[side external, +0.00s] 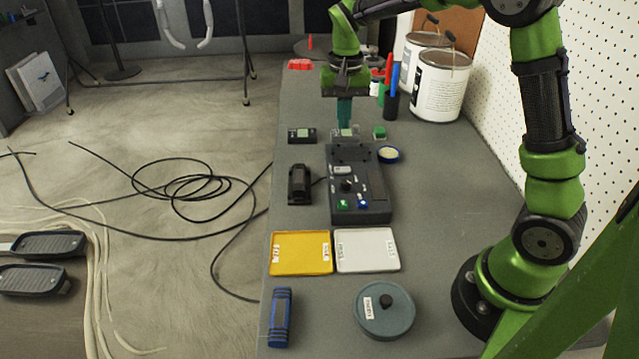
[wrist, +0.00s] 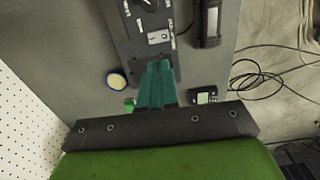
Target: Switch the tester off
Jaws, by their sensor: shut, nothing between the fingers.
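The tester is a dark grey box (side external: 368,199) in the middle of the bench in the side view. Its top carries a pale switch (side external: 343,170), a black knob (side external: 347,186), and a green and a blue lit button near the front edge. In the wrist view the tester (wrist: 133,40) runs up from the fingers, with the pale switch (wrist: 158,36) just beyond the tips. My gripper (side external: 345,122) points down with its teal fingers together at the tester's far end. The fingers (wrist: 158,66) are shut and empty. Whether they touch anything is unclear.
A yellow tray (side external: 301,271) and a white tray (side external: 384,267) lie in front of the tester. A black device (side external: 300,184) stands left of it, a tape roll (side external: 389,154) right. Paint cans (side external: 440,92) and a pen cup (side external: 391,104) stand behind. A round lidded tin (side external: 368,323) is nearest.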

